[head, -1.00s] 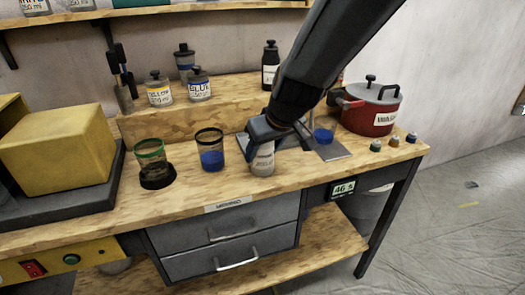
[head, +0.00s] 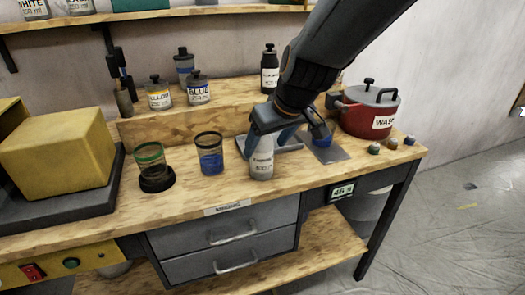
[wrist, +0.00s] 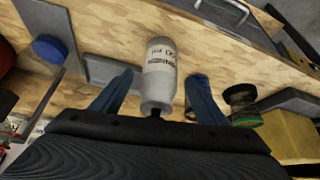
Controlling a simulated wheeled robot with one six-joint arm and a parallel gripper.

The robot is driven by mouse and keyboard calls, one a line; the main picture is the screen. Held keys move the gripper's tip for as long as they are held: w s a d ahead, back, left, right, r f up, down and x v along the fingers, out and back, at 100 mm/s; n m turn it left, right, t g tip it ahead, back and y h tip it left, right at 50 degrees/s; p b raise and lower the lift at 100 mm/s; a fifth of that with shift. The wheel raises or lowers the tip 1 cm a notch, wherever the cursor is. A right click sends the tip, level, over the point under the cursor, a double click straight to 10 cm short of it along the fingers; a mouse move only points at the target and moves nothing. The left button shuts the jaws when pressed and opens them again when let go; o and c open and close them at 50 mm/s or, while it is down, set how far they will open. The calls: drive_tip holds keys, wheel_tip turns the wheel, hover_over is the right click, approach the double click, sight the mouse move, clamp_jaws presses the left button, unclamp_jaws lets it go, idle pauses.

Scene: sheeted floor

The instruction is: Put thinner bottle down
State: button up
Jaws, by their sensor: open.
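The thinner bottle (head: 261,160), grey-white with a printed label, stands upright on the wooden workbench (head: 110,215) near its front edge. In the wrist view the bottle (wrist: 160,68) lies between the two blue fingers, with a gap on each side. My gripper (head: 282,140) is open around or just behind the bottle; it also shows in the wrist view (wrist: 158,98). Part of the bottle's upper side is hidden by my gripper in the head view.
A cup of blue liquid (head: 209,157) stands left of the bottle, and a green-rimmed cup (head: 150,157) farther left. Jars stand on the raised ledge behind.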

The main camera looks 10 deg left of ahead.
drive_tip(key=v, duration=0.6)
drive_tip(key=s+d+f+m+g+h, duration=0.1)
drive_tip(key=s+d+f+m, duration=0.2)
drive_tip(key=d, duration=0.6)
drive_tip(key=s+d+f+m+g+h, duration=0.1)
drive_tip(key=s+d+f, duration=0.4)
drive_tip(key=d, duration=0.5)
drive_tip(key=s+d+f+m+g+h, duration=0.2)
drive_tip(key=s+d+f+m, duration=0.1)
drive_tip(key=d+f, duration=0.4)
drive_tip(key=d+m, duration=0.1)
drive_tip(key=d, duration=0.1)
drive_tip(key=shift+s+d+m, duration=0.3)
drive_tip(key=shift+s, duration=0.1)
